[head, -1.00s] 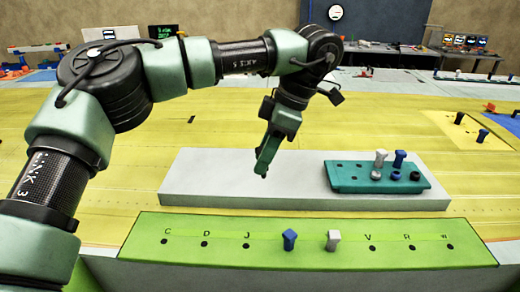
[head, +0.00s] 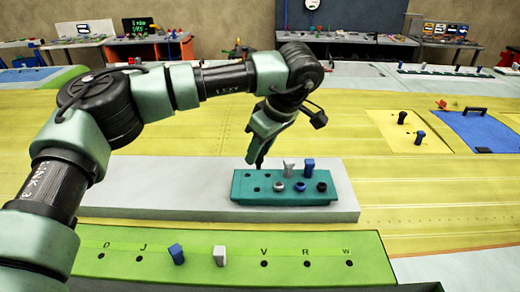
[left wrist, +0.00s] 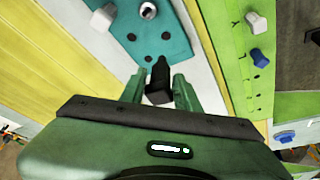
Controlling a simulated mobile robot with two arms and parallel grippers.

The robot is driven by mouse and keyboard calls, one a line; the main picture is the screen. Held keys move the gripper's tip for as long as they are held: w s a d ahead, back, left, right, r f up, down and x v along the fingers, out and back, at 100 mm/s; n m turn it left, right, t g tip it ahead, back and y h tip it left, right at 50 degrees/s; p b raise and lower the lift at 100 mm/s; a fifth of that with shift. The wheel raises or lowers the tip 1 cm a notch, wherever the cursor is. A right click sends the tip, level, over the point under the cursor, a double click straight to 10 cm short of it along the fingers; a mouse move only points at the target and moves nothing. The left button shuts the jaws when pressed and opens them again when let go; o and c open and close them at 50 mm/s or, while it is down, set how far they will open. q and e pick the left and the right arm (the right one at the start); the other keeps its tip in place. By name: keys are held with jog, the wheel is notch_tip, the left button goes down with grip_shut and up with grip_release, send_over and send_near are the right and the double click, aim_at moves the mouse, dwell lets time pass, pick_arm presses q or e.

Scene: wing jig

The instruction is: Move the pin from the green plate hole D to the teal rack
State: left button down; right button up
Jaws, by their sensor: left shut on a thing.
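My left gripper (head: 257,148) is at the back left part of the teal rack (head: 285,198), pointing down. In the left wrist view its two fingers (left wrist: 157,90) are shut on a black pin (left wrist: 160,82). The pin's far end shows against the teal rack's edge (left wrist: 175,32), near empty holes; I cannot tell whether it touches. The rack holds a white pin (head: 289,168), a blue pin (head: 309,167) and several round collars at the front. On the green plate (head: 200,270), hole D (head: 101,256) is empty. My right gripper is not in view.
The rack stands on a pale grey slab (head: 150,196) behind the green plate. A blue pin (head: 176,253) and a white pin (head: 219,256) stand in the plate. A yellow panel with two pins (head: 403,117) and a blue mat (head: 480,128) lie to the right.

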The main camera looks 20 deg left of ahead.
aim_at(259, 168)
pick_arm(q)
jog(key=shift+s+a+f+b, duration=0.1)
jog(key=shift+a+f+b, duration=0.1)
jog(key=shift+f+b, duration=0.25)
notch_tip(259, 168, down, 4)
jog(key=shift+r+b, duration=0.1)
jog(key=shift+b, duration=1)
jog(key=shift+f+b, duration=0.35)
jog(key=shift+f, duration=0.45)
jog(key=shift+f+b, duration=0.95)
jog(key=shift+f, duration=0.45)
